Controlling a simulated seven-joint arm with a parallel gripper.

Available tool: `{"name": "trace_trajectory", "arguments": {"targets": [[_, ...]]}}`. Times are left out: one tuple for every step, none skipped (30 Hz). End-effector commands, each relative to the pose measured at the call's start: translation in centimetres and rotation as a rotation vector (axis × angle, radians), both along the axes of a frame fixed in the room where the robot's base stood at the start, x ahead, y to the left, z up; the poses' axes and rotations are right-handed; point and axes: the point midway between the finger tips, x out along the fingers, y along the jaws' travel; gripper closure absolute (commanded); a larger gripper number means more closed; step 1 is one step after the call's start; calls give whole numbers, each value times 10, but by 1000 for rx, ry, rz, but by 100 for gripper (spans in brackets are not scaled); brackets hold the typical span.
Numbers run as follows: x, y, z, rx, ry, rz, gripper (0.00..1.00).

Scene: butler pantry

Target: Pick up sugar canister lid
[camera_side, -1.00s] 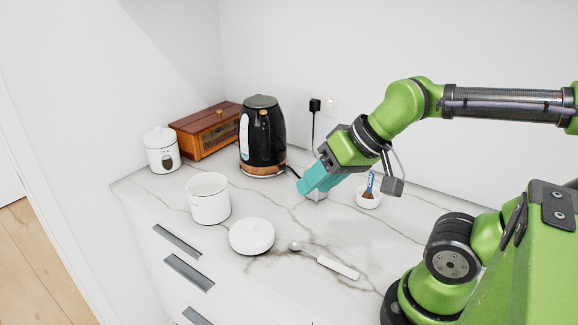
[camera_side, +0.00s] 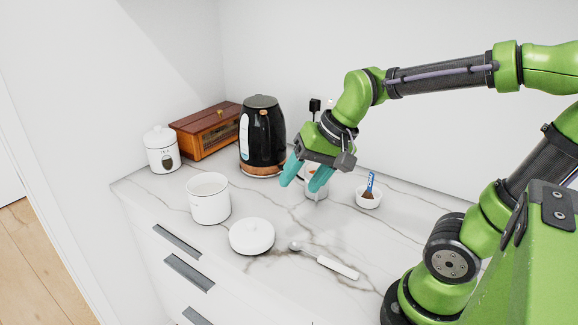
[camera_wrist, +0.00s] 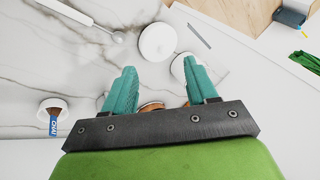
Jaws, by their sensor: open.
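The white round lid (camera_side: 252,236) with a small knob lies on the marble counter near its front edge. It also shows in the wrist view (camera_wrist: 158,42), above and between my fingertips. The open white canister (camera_side: 208,200) stands to the left of the lid in the side view; in the wrist view it is partly hidden behind my right-hand finger. My gripper (camera_side: 304,184) is open and empty, with teal fingers, above the counter behind and to the right of the lid. It also shows in the wrist view (camera_wrist: 158,82). It touches neither the lid nor the canister.
A black kettle (camera_side: 262,138) stands behind the canister, beside a wooden box (camera_side: 206,134) and a lidded tea canister (camera_side: 161,152). A spoon (camera_side: 328,262) lies right of the lid. A bowl with a blue-tagged item (camera_side: 368,199) stands farther right. A small container is partly hidden behind my fingers.

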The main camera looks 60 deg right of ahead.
Motion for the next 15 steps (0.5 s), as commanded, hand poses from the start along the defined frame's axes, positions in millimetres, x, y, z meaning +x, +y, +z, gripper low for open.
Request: {"name": "trace_trajectory", "arguments": {"targets": [[16, -8, -7, 72, 75, -138, 43], [25, -13, -9, 119, 115, -231, 43], [37, -19, -14, 184, 172, -369, 43], [45, -25, -17, 228, 210, -471, 43], [53, -29, -20, 272, 249, -572, 43], [63, -34, -24, 326, 295, -705, 43], [69, -38, -26, 365, 327, -802, 43], [75, -41, -28, 401, 354, -892, 43], [82, -45, -30, 444, 389, -1006, 43], [86, -48, -30, 475, 408, -1083, 43], [90, -49, -30, 505, 426, -1154, 43], [94, -50, -28, 541, 444, -1236, 43], [96, -51, -26, 564, 455, -1288, 43], [98, -50, -23, 587, 462, -1333, 43], [98, -50, -21, 612, 472, -1381, 43]]}}
